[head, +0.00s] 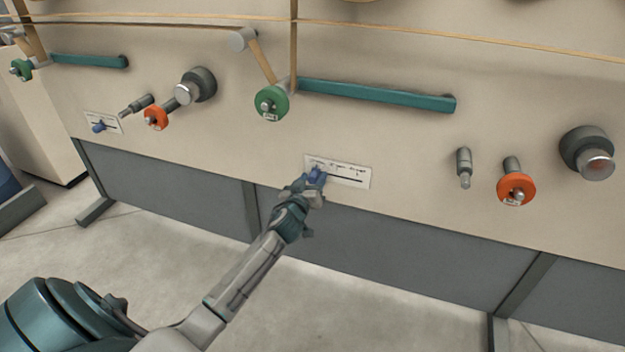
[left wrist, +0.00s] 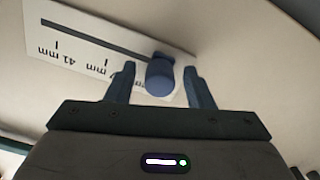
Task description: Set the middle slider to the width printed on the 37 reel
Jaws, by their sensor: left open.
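The slider in the middle of the head view has a blue knob (head: 317,173) at the left end of a white scale plate (head: 350,172). My left gripper (head: 309,182) is at this knob. In the left wrist view the plate (left wrist: 80,45) appears upside down, with "41 mm" readable and another mark partly hidden. There the blue knob (left wrist: 160,76) stands between the two open fingers of my left gripper (left wrist: 160,86), closer to the left finger. Green reels (head: 271,103) and orange reels (head: 515,189) carry small labels; I cannot read which is 37. My right gripper is out of view.
Another slider (head: 98,127) with a blue knob is at the far left. Teal bars (head: 375,95), grey pegs (head: 464,168) and dark round knobs (head: 587,153) stick out of the beige panel. Tan bands (head: 450,37) run across the top.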

